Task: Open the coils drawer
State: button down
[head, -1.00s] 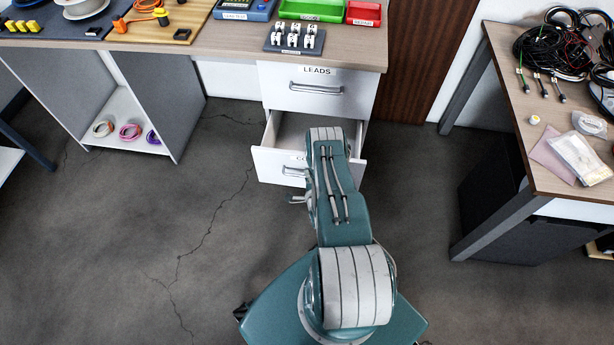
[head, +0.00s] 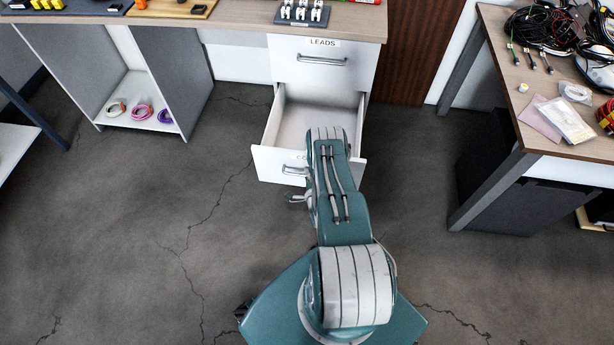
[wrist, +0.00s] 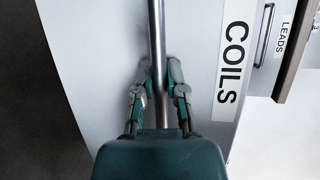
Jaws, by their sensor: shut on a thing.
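The white coils drawer (head: 268,164) stands pulled out below the leads drawer in the head view. Its visible inside looks empty, and my arm covers part of its front and interior. In the wrist view its front (wrist: 95,60) carries a COILS label (wrist: 231,62) and a metal bar handle (wrist: 157,35). My gripper (wrist: 159,75) is shut on this handle, with one finger on each side of the bar. In the head view my gripper is mostly hidden behind my arm.
The leads drawer (head: 300,62) above is shut. A table (head: 515,85) with cables stands at the right, with a dark bin (head: 490,165) beneath. An open shelf (head: 135,95) with several coils is at the left. The floor in front is clear.

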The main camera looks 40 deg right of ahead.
jog(key=c, duration=0.7)
grip_release()
jog(key=shift+s+a+f+g, duration=0.1)
jog(key=shift+s+f+g, duration=0.2)
jog(key=shift+s, duration=0.1)
jog(key=shift+w+r, duration=0.1)
jog(key=shift+r, duration=0.05)
jog(key=v, duration=1.2)
jog(key=shift+f, duration=0.2)
